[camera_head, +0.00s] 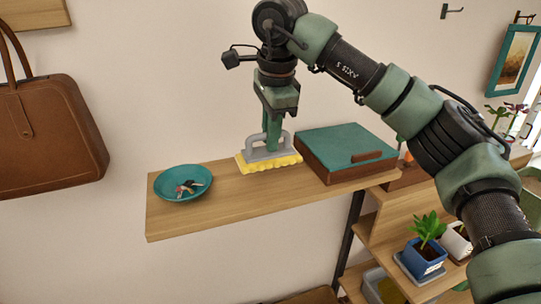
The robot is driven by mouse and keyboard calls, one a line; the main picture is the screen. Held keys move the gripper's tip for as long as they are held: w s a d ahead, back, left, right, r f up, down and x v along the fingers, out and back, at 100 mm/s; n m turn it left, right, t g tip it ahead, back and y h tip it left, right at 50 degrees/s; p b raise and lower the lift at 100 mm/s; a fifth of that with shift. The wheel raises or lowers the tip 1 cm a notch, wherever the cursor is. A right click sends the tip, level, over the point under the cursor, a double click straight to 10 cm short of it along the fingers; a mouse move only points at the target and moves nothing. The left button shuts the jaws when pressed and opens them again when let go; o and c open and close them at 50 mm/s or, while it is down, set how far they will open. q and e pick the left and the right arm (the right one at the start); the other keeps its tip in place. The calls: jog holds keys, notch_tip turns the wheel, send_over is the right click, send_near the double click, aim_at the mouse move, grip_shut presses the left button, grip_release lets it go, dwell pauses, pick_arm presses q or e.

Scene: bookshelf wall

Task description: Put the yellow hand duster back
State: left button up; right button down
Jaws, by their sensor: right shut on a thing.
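The yellow hand duster (268,163) has a yellow pad below and a grey handle on top. It is at the wooden wall shelf (215,215), between a teal bowl and a teal-lidded box. Its pad is low over the shelf top; I cannot tell if it touches. My right gripper (272,143) comes down from above and is shut on the duster's grey handle. The fingers hide part of the handle. My left gripper is not in view.
A teal bowl (168,183) with small items stands left of the duster. A box (345,150) with a teal lid stands close on its right. A brown bag (50,135) hangs at left. Potted plants (427,245) stand on lower shelves at right. The shelf's front strip is clear.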

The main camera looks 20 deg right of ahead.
aim_at(271, 157)
jog(key=shift+s+f, duration=0.2)
jog(key=shift+f, duration=0.25)
notch_tip(271, 157, down, 4)
jog(key=shift+w+f+p, duration=0.1)
jog(key=shift+w+p, duration=0.05)
jog(key=shift+p, duration=0.35)
jog(key=shift+f, duration=0.15)
jog(key=c, duration=1.4)
grip_release()
jog(key=shift+c, duration=0.2)
